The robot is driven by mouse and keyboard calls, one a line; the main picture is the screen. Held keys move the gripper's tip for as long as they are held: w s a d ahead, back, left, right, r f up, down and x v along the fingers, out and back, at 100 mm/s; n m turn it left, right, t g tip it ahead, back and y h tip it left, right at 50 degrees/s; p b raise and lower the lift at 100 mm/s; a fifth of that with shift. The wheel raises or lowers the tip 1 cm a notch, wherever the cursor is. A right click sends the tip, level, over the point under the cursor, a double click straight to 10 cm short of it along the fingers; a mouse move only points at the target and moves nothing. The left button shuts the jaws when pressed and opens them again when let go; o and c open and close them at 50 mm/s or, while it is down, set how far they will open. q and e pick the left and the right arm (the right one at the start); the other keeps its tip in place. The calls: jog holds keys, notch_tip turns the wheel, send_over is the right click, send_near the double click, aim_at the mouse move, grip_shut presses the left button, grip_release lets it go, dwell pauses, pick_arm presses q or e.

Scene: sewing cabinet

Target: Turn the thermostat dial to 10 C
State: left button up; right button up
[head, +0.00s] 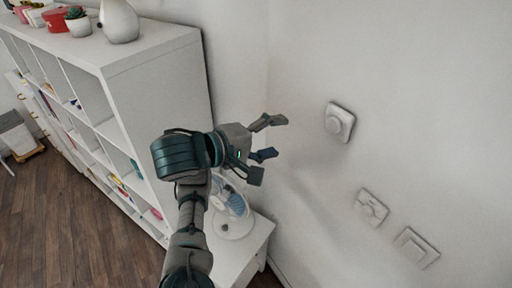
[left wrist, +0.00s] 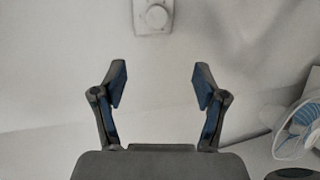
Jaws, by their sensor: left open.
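The thermostat (head: 339,122) is a white square plate with a round dial, mounted on the white wall right of centre in the head view. In the left wrist view the thermostat dial (left wrist: 155,16) shows at the top, ahead of and between the fingers. Its markings are too small to read. My left gripper (head: 272,138) is open and empty, left of the thermostat and apart from it. Its two spread fingers (left wrist: 160,88) show in the left wrist view. My right gripper is not in view.
Two white wall plates (head: 372,208) (head: 416,247) sit below the thermostat. A white shelf unit (head: 150,85) stands at left with a vase (head: 119,22) and plant pots on top. A small fan (head: 232,212) stands on a low white surface below my left arm.

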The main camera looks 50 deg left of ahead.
pick_arm(q)
jog(key=s, duration=0.3)
jog(key=s+b, duration=0.1)
jog(key=shift+s+a, duration=0.15)
jog(key=shift+a, duration=0.15)
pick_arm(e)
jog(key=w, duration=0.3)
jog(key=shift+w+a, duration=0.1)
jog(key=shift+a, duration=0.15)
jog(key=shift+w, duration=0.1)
